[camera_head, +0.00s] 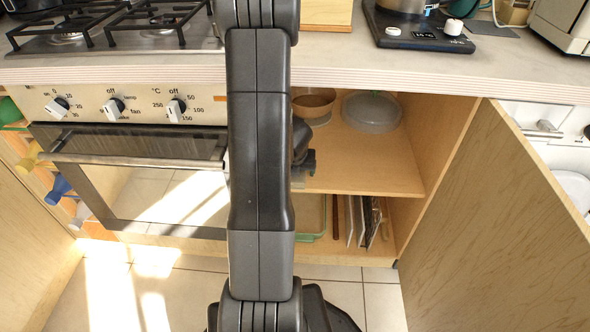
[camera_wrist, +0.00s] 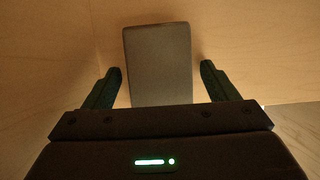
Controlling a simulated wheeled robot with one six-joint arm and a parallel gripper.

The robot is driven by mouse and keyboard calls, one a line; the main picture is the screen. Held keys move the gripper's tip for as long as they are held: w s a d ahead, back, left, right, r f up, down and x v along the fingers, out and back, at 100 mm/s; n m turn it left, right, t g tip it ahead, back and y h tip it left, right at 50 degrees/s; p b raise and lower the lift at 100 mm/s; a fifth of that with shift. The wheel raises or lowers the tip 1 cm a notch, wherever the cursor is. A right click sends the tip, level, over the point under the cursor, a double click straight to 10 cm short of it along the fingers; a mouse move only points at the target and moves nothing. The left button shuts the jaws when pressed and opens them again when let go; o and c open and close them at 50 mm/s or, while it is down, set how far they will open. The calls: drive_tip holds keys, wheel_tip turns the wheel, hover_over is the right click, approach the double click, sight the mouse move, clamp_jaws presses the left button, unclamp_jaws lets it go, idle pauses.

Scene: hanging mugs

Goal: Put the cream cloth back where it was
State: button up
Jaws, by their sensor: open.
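My gripper (camera_wrist: 160,70) is open in the wrist view, with one dark finger on each side. A plain grey-beige block-like thing (camera_wrist: 157,52) with rounded corners stands between and beyond the fingertips, with a gap on both sides. I cannot tell whether it is the cream cloth; no clear cloth shows in either view. In the head view my arm reaches into the open cupboard, and part of my gripper (camera_head: 304,160) shows just above the middle shelf (camera_head: 375,180). My arm hides the left part of the cupboard.
A brown bowl (camera_head: 313,105) and a clear domed dish (camera_head: 372,112) are at the back of the shelf. Upright trays or boards (camera_head: 365,222) stand below. The cupboard door (camera_head: 500,220) is open at the right. The oven (camera_head: 150,170) is at the left.

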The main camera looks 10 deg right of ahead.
drive_tip(key=p+v, duration=0.5)
drive_tip(key=v, duration=0.2)
drive_tip(key=shift+r, duration=0.15)
drive_tip(key=shift+s+r, duration=0.15)
drive_tip(key=shift+r, duration=0.1)
drive_tip(key=shift+f, duration=0.15)
